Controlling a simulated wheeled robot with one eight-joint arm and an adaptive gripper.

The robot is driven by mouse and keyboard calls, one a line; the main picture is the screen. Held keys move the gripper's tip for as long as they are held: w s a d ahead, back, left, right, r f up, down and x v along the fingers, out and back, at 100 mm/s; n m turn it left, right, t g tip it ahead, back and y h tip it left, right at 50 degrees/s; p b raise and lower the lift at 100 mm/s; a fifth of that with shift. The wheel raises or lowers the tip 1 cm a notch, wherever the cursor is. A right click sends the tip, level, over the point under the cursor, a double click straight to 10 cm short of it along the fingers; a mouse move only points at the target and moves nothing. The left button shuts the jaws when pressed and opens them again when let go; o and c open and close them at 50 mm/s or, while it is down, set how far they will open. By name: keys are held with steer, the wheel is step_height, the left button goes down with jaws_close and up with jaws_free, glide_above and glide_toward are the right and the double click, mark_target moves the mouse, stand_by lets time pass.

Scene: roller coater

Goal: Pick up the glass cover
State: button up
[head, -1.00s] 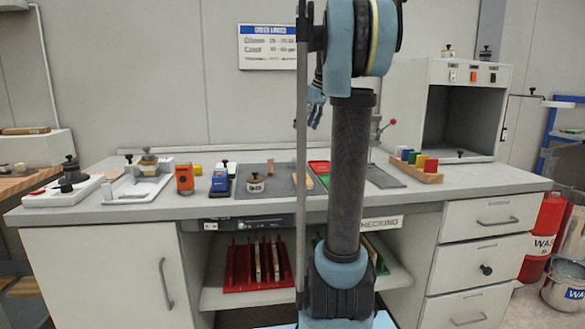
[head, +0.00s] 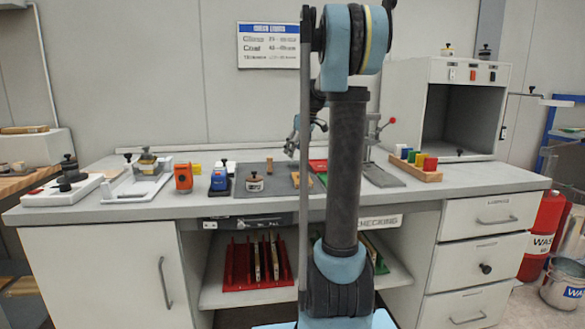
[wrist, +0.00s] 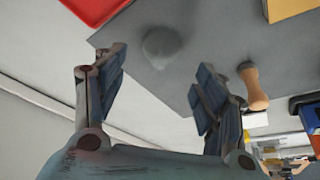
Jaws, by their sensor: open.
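A smooth grey, rounded, see-through shape, apparently the glass cover (wrist: 162,46), stands on a dark grey mat (wrist: 185,85) in the wrist view. I cannot make it out clearly in the head view. My gripper (wrist: 160,62) is open and empty, with the cover beyond the gap between its fingers and apart from them. In the head view my gripper (head: 291,146) hangs above the back of the bench, just left of my arm.
A small wooden peg (wrist: 254,88) stands to the right of the cover, near my right finger. A red tray (wrist: 95,8) lies to the left. On the bench (head: 140,213) are a lidded weight-like pot (head: 255,183), an orange device (head: 183,177) and a rack of coloured blocks (head: 425,173).

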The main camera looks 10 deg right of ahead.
mark_target(293, 158)
steer(key=x, duration=0.5)
steer(key=shift+d, duration=0.1)
steer(key=c, duration=1.1)
